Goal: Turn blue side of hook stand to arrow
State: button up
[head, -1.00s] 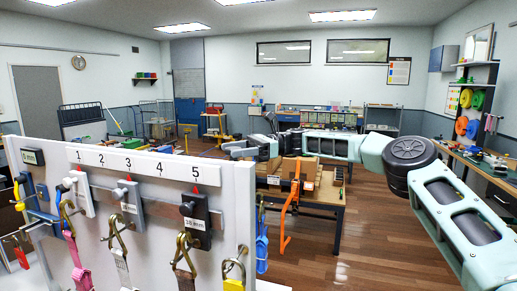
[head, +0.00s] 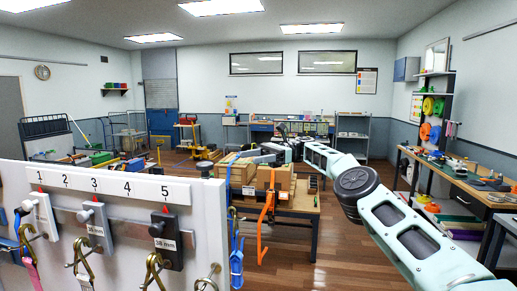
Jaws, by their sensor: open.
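I cannot make out a hook stand with a blue side, or an arrow for it, with certainty. A white strap panel (head: 120,230) fills the lower left, with a strip numbered 1 to 5 (head: 107,185) and small red pointers under some numbers. A dark block (head: 166,238) with a knob and a millimetre label hangs under 5, and a grey block (head: 95,228) under 3. Brass hooks (head: 153,272) hang below. My arm reaches from the lower right to mid-picture. My gripper (head: 247,157) is small and far off near the cardboard boxes; it looks empty, its fingers hard to make out.
Cardboard boxes (head: 270,180) stand on a table (head: 300,205) behind the panel, with an orange strap (head: 266,220) hanging in front. A blue strap (head: 236,255) hangs by the panel's right edge. A workbench (head: 470,185) lines the right wall. Wooden floor (head: 340,250) is open between.

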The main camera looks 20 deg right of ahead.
jog(key=shift+d+p, duration=0.6)
jog(key=shift+p, duration=0.55)
jog(key=shift+f, duration=0.1)
